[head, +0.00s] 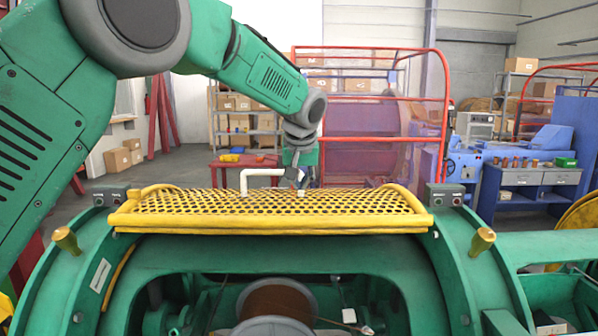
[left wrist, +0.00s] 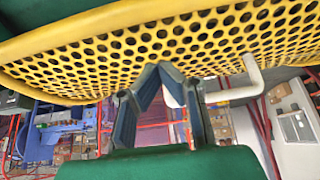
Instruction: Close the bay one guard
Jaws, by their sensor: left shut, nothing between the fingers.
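The yellow perforated guard (head: 190,207) lies across the top of the green machine housing, above an open bay in its front. A white bar handle (head: 262,172) stands up from the guard. My left gripper (head: 299,186) is shut and empty at the right end of the handle, over the guard's far part. In the left wrist view my left gripper's fingertips (left wrist: 162,70) meet close to the guard's mesh (left wrist: 110,55), and the handle (left wrist: 235,93) passes right beside and partly behind the fingers. I cannot tell whether they touch it. My right gripper is not in view.
A bobbin (head: 276,300) sits inside the open bay. Small control boxes (head: 444,195) stand at both ends of the guard, with yellow knobs (head: 482,241) on the green rims. A red-framed cage (head: 375,140), a red table and shelves with boxes stand behind.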

